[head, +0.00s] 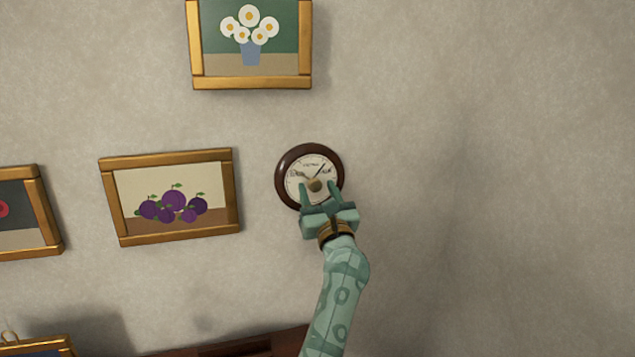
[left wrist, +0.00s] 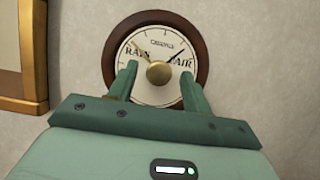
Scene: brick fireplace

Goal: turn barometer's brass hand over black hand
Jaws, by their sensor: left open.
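The barometer (head: 281,182) is a round dial with a dark brown rim on the wall; it also shows in the left wrist view (left wrist: 202,55). Its pale face carries the words RAIN and FAIR. The black hand (left wrist: 177,55) points up and right, toward FAIR. A thin brass-coloured hand (left wrist: 113,45) seems to point up and left, past RAIN. A round brass knob (left wrist: 160,74) sits at the dial's middle. My left gripper (head: 319,184) is open, its fingers on either side of the knob; a gap shows on each side in the wrist view. My right gripper is out of view.
A gold-framed plum picture (head: 170,198) hangs left of the barometer and a flower picture (head: 250,50) hangs above left. Another frame (head: 30,210) is at the far left. Dark wood (head: 240,345) shows below. The wall to the right is bare.

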